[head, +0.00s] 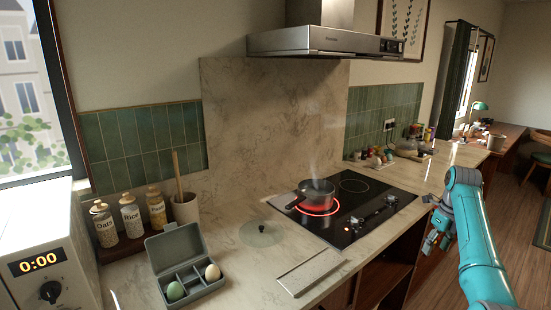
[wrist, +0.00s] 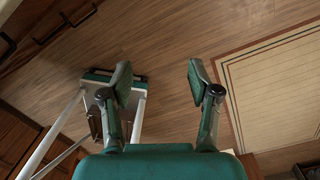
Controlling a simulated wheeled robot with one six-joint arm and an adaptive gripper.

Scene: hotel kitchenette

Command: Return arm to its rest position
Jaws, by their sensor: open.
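My teal arm stands at the right in the head view, raised in front of the counter's edge. My gripper (head: 436,235) hangs off its end, beside the cooktop's right side and apart from it. In the wrist view my gripper (wrist: 159,82) has its two fingers spread wide with nothing between them. Below them is the wooden floor (wrist: 165,60). No object is held.
A steaming pot (head: 316,191) sits on a glowing burner of the black cooktop (head: 345,222). An egg box (head: 187,262) with two eggs and a glass lid (head: 262,234) are on the counter. A range hood (head: 325,42) hangs above. Floor (head: 505,215) is open at right.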

